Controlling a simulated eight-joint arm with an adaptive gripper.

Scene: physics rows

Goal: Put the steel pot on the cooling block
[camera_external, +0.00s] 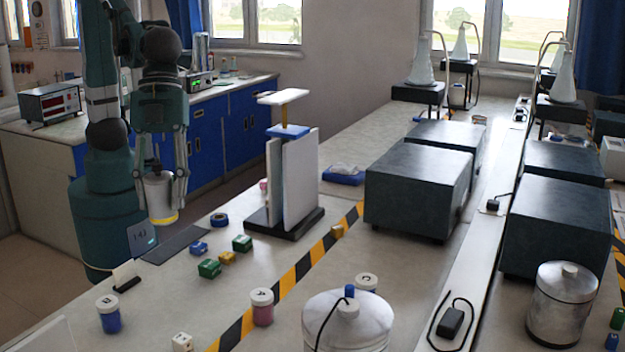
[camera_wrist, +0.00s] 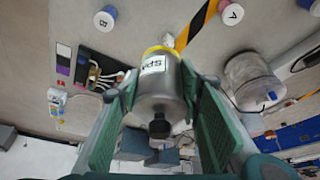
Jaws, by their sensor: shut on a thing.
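A grey metal pot (camera_external: 159,190) with a yellow band at its lower end hangs upright between the fingers of my gripper (camera_external: 162,180), above the left edge of the bench. My gripper is shut on it. In the wrist view the pot (camera_wrist: 158,84) shows a white label with partly readable letters and a dark knob, with a green finger pad on each side of it. Which thing is the cooling block is not clear. Large dark grey blocks (camera_external: 417,190) stand on the bench, and a black-based stand with upright pale plates (camera_external: 299,180) stands nearer.
Small green blocks (camera_external: 209,268), a blue ring (camera_external: 219,220) and lidded jars B (camera_external: 108,314) and A (camera_external: 262,307) are on the near bench. A large silver canister (camera_external: 348,325) stands in front. A dark flat pad (camera_external: 175,243) lies below the held pot.

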